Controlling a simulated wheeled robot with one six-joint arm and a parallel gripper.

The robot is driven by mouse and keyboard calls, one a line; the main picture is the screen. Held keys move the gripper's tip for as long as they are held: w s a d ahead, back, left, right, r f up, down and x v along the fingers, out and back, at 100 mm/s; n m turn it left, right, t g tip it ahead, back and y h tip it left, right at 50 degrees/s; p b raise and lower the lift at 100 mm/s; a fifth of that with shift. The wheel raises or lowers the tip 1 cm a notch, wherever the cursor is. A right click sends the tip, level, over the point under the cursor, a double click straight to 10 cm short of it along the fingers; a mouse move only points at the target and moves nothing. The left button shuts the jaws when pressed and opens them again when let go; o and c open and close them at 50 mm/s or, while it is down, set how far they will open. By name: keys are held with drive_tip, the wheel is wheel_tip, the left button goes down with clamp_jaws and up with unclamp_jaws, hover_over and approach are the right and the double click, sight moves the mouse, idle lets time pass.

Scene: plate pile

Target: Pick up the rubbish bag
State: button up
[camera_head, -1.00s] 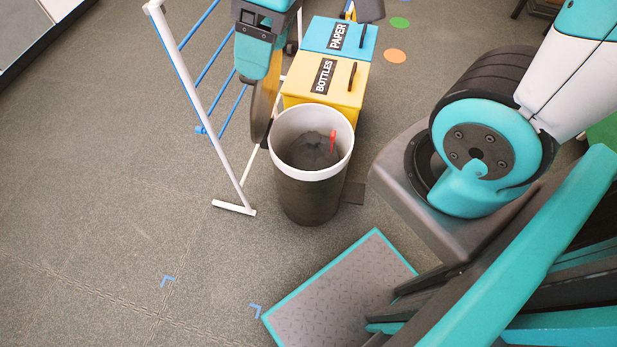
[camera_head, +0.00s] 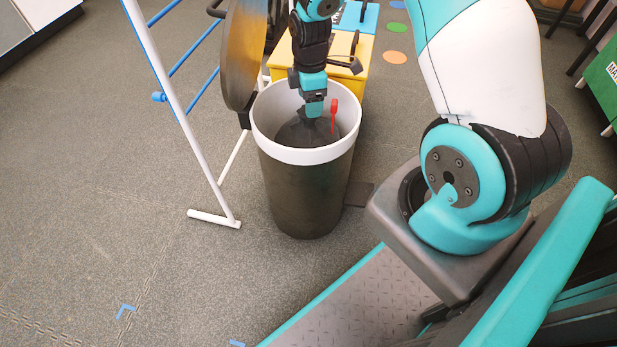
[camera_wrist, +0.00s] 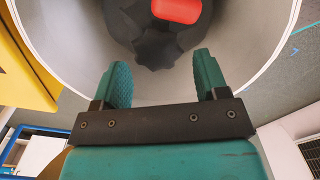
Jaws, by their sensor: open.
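The dark grey rubbish bag (camera_head: 298,131) sits inside a round bin (camera_head: 305,195) with a white rim. A red tag or tie (camera_head: 334,112) stands up at the bag's right side. My gripper (camera_head: 314,108) points down into the bin's mouth, at the bag's top in the head view. In the wrist view, my gripper (camera_wrist: 163,80) is open with two teal fingers apart. The bag's gathered dark top (camera_wrist: 158,45) lies just beyond the fingertips, with the red piece (camera_wrist: 176,11) above it. Nothing is between the fingers. The bag's lower part is hidden in the bin.
A yellow box (camera_head: 352,75) stands behind the bin, with a blue-lidded box (camera_head: 360,18) beyond. A white rack frame with blue rails (camera_head: 170,85) and a large brown disc (camera_head: 243,55) are left of the bin. The floor at front left is clear.

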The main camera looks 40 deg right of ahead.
drive_tip(key=f, duration=0.1)
drive_tip(key=f+b, duration=0.1)
drive_tip(key=f, duration=0.1)
drive_tip(key=f+b, duration=0.1)
drive_tip(key=f, duration=0.1)
drive_tip(key=shift+w+f, duration=0.25)
drive_tip(key=shift+r, duration=0.1)
drive_tip(key=shift+c, duration=0.4)
clamp_jaws()
